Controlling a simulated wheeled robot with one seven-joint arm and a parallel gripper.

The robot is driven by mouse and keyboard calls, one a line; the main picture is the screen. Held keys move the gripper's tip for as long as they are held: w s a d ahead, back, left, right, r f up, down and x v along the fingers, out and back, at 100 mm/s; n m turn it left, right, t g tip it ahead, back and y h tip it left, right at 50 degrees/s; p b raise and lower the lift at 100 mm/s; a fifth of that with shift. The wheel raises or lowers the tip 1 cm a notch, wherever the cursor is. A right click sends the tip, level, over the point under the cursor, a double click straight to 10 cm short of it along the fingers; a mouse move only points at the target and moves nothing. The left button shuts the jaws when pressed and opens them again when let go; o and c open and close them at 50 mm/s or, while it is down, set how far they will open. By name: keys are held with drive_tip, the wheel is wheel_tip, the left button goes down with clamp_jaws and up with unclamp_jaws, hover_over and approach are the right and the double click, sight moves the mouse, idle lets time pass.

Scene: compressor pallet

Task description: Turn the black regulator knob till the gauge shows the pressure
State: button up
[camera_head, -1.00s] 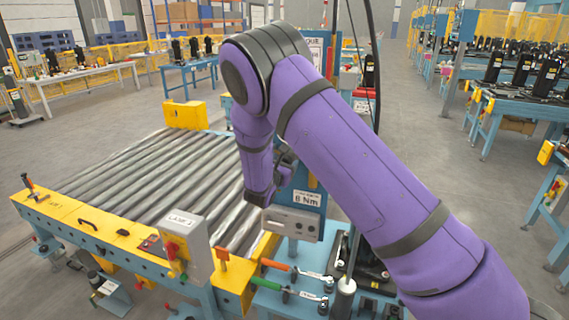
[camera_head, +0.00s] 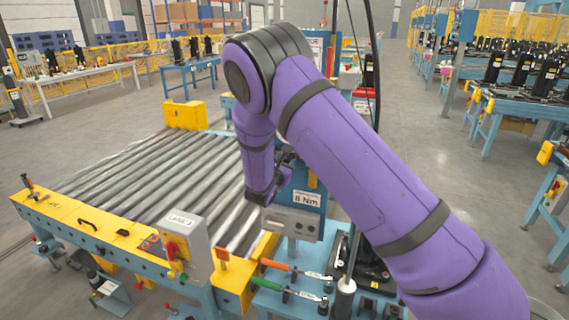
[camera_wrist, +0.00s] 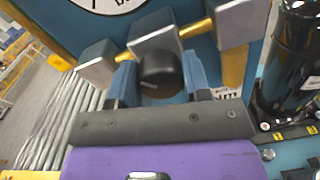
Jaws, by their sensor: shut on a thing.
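The black regulator knob (camera_wrist: 160,72) is in the middle of the wrist view, with a pale mark on its face. My gripper (camera_wrist: 160,80) is shut on it, one blue finger on each side. Behind the knob are grey metal blocks (camera_wrist: 153,33) joined by brass fittings. The gauge (camera_wrist: 108,3) shows only its lower white edge at the top of the wrist view. Its needle and reading are out of frame. In the head view my arm hides the knob and the gauge.
A blue panel with an "8 Nm" label (camera_head: 307,199) stands beside the roller conveyor (camera_head: 150,180). A grey switch box (camera_head: 186,246) is at the conveyor's front. Orange- and green-handled tools (camera_head: 275,265) lie on the blue bench. A black cylinder (camera_wrist: 298,50) stands to the right in the wrist view.

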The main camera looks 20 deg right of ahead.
drive_tip(key=m, duration=0.5)
drive_tip(key=shift+d, duration=0.1)
drive_tip(key=m, duration=0.7)
drive_tip(key=shift+s+f+m, duration=0.1)
drive_tip(key=shift+m, duration=0.3)
drive_tip(key=shift+m+y, duration=0.3)
drive_tip(key=shift+m, duration=1.7)
drive_tip(key=shift+f, duration=0.1)
drive_tip(key=o, duration=0.9)
drive_tip(key=shift+o, duration=0.2)
drive_tip(key=v, duration=1)
drive_tip(key=shift+s, duration=0.35)
